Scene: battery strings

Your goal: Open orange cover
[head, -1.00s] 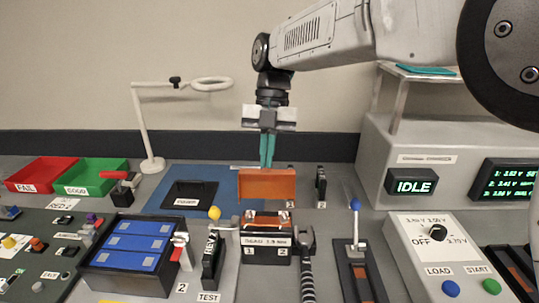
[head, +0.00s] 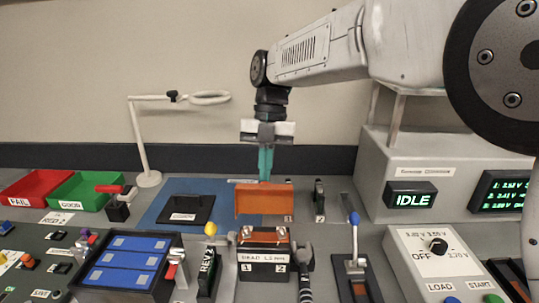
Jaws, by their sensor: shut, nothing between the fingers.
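The box has orange and metal parts on top.
A black clip (head: 319,197) stands right of the cover. A blue-knobbed lever (head: 354,219) and a yellow-knobbed lever (head: 210,229) flank the box. A black plate (head: 190,208) lies on a blue mat. A white lamp (head: 149,179) stands behind.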

